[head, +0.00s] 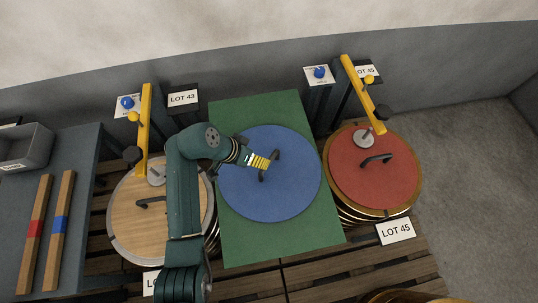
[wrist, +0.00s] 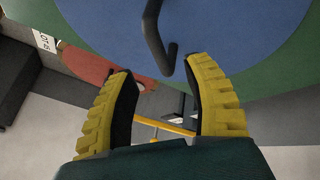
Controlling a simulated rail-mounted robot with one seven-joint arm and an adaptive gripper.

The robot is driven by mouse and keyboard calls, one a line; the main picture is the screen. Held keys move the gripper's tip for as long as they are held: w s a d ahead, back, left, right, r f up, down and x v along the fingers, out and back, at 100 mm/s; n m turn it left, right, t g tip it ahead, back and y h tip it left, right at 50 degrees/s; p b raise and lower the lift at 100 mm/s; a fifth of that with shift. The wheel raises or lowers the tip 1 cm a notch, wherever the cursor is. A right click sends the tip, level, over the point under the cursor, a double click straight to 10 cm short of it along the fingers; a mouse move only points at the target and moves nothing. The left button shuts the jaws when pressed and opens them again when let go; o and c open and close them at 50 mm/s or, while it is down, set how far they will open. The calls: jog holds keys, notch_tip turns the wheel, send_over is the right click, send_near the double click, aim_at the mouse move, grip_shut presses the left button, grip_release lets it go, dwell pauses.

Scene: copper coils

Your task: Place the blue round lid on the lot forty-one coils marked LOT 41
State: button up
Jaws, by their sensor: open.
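The blue round lid (head: 297,193) lies flat on a green mat (head: 235,112). It has a dark bar handle (head: 275,156) at its middle; lid (wrist: 235,30) and handle (wrist: 155,35) fill the top of the wrist view. My gripper (head: 268,164) is over the lid, its yellow fingertips close to the handle. In the wrist view my gripper (wrist: 160,70) is open, and the handle's lower end shows between the fingertips; I cannot tell whether it is between them in depth. No LOT 41 mark is readable; my arm partly hides one front label (head: 149,283).
Left coil stack has a wooden lid (head: 127,222) and LOT 43 sign (head: 183,98). Right stack has a red lid (head: 350,180) and LOT 45 sign (head: 396,231). Yellow clamp arms (head: 145,120) (head: 360,90) stand over both. A bench (head: 75,165) holds a grey bin (head: 25,150) and striped bars (head: 58,230).

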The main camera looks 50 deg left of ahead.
jog(key=b+x, duration=0.1)
jog(key=x, duration=0.3)
jog(key=b+x, duration=0.1)
jog(key=x, duration=0.3)
jog(key=shift+w+r+b, duration=0.15)
jog(key=shift+w+b, duration=0.15)
jog(key=shift+b, duration=0.05)
jog(key=shift+a, duration=0.1)
grip_shut()
jog(key=shift+r, duration=0.15)
